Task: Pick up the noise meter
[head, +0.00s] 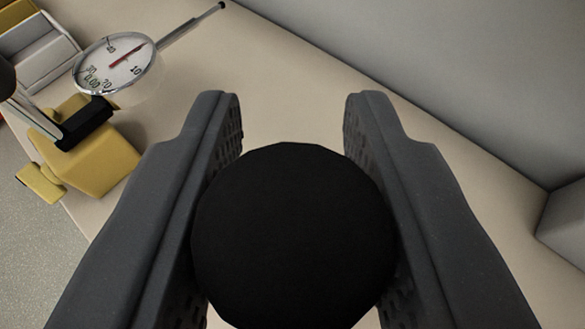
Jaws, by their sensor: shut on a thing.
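A black round ball (293,235), which looks like the foam head of the noise meter, sits between the fingers of my gripper (293,112). The ball fills the lower middle of the head view and meets the inner pads on both sides. My gripper is shut on it. The rest of the noise meter's body is hidden behind the ball, so I cannot tell its tilt or whether it touches the surface below.
A dial gauge (116,62) with a metal stem lies on the beige surface (285,75) at upper left. Beside it is a yellow and black device (95,155) near the surface's left edge. A grey wall (440,70) runs along the right. The beige surface beyond my fingertips is clear.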

